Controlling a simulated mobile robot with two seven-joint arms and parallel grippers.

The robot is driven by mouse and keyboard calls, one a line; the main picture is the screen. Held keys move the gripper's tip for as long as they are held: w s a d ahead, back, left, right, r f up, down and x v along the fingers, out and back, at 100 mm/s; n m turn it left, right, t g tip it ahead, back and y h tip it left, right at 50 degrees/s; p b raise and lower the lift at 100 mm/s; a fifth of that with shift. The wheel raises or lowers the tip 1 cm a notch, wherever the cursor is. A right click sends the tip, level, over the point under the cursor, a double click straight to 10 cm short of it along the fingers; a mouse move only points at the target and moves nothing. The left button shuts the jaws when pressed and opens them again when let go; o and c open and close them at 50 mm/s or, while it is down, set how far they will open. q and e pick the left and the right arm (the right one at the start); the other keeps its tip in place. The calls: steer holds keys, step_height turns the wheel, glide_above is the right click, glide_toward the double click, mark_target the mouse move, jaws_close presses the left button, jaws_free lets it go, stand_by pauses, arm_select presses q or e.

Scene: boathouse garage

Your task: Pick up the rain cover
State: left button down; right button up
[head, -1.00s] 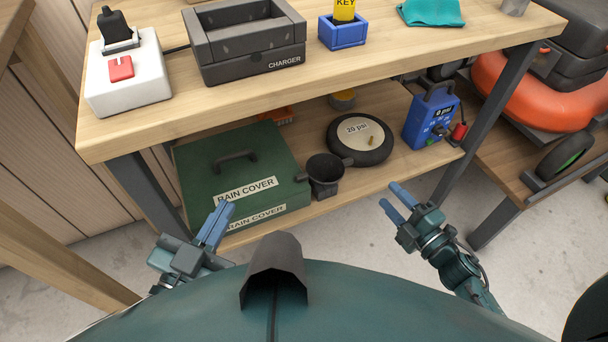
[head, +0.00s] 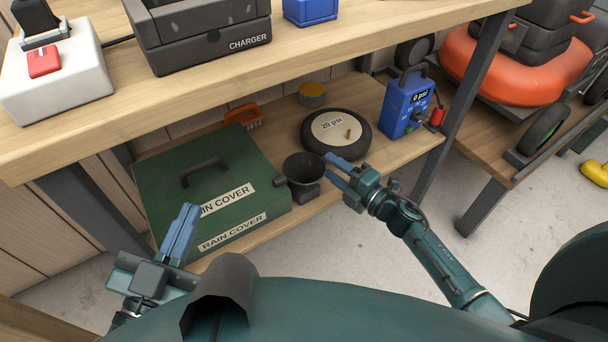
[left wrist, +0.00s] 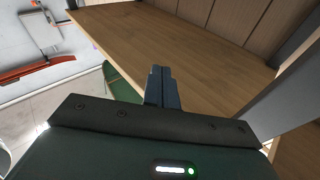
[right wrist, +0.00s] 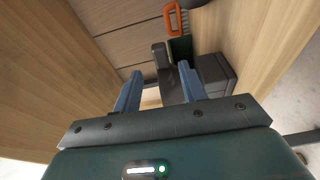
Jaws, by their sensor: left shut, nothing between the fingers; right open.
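The rain cover is a dark green box (head: 165,200) with a black handle (head: 204,170) on its lid. Two white labels read RAIN COVER, the upper one partly hidden by my left gripper. It sits on the lower shelf at the left in the head view. My left gripper (head: 190,208) is shut and empty, seen in front of the box; contact cannot be told. In the left wrist view its fingers (left wrist: 160,70) are together before bare wood. My right gripper (head: 332,168) is open, beside the black funnel-like cup, right of the box. Its spread fingers show in the right wrist view (right wrist: 160,72).
The black cup (head: 305,188) stands against the box's right side. Behind are an orange brush (head: 243,116), a wheel marked 20 psi (head: 350,142) and a blue pump (head: 398,110). The upper bench top (head: 110,115) overhangs the shelf, with a charger (head: 215,35) on it.

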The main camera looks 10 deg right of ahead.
mark_target(324, 163)
steer(key=shift+f+b+x, duration=0.1)
steer(key=shift+b+x, duration=0.15)
steer(key=shift+x, duration=0.75)
steer(key=shift+f+b+x, duration=0.15)
steer(key=shift+b+x, duration=0.05)
steer(key=shift+x, duration=0.75)
jaws_close()
